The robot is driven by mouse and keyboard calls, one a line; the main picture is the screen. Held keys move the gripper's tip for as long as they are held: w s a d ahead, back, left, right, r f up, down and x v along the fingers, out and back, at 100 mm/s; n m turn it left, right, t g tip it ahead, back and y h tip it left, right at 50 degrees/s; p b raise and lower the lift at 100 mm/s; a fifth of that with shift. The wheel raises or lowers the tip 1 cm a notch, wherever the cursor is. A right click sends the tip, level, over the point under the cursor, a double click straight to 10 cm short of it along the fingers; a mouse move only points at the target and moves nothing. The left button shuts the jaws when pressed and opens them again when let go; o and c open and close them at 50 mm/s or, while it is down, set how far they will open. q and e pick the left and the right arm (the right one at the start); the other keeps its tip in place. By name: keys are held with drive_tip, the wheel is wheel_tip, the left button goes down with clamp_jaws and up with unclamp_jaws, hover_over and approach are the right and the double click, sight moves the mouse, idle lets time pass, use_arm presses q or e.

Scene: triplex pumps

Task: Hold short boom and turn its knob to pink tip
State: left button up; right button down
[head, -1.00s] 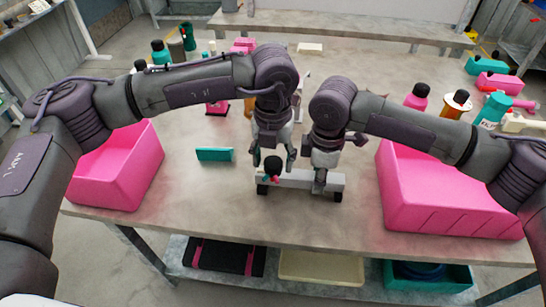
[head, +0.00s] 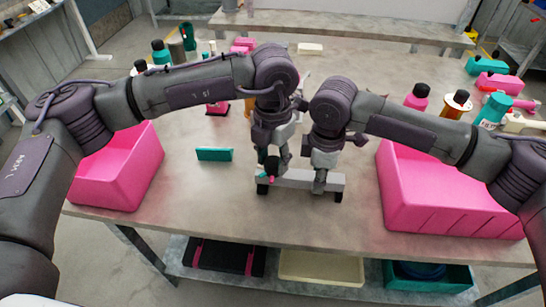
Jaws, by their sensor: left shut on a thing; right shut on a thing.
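The short boom is a pale grey bar (head: 298,180) with black feet, lying near the front middle of the table. At its left end is a dark knob (head: 271,166) with small pink and teal tips low on its front side. My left gripper (head: 273,164) comes down over that end and is shut on the knob, which partly hides the fingers. My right gripper (head: 320,184) points down at the right part of the boom and is shut on it.
A pink bin (head: 120,175) stands at the left and a larger pink bin (head: 450,205) at the right. A small teal block (head: 214,154) lies left of the boom. Bottles and tools stand at the back left and back right.

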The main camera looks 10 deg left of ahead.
sight(273, 161)
use_arm(q)
drive_tip(key=o, duration=1.1)
drive_tip(key=shift+o, duration=0.2)
wheel_tip(273, 161, up, 12)
use_arm(e)
drive_tip(key=c, duration=0.7)
unclamp_jaws()
